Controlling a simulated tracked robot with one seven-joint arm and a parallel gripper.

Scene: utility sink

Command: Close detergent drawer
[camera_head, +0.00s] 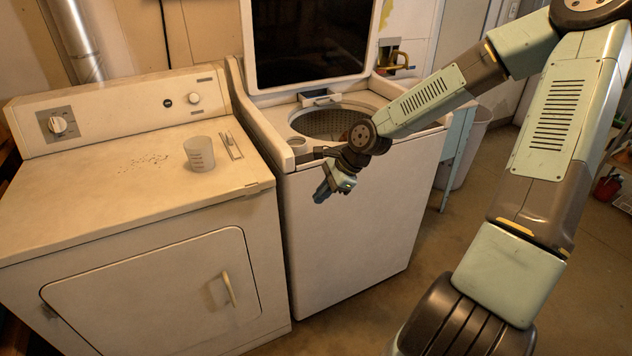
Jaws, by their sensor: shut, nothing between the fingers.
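The top-loading washer (345,235) stands in the middle with its dark-paned lid (310,45) raised. What looks like the detergent drawer (319,98) is a small pale box with a dark interior, sticking out at the back edge of the tub opening, below the lid. My gripper (322,194) is shut and empty. It hangs at the front of the washer, just below the top edge, pointing down and left. It is well apart from the drawer, which lies farther back. My arm reaches in from the right and hides part of the washer's top.
A dryer (95,215) stands close at left, with a measuring cup (199,154) and a small metal item (231,146) on top. A utility sink (455,140) stands at right. Open floor lies in front.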

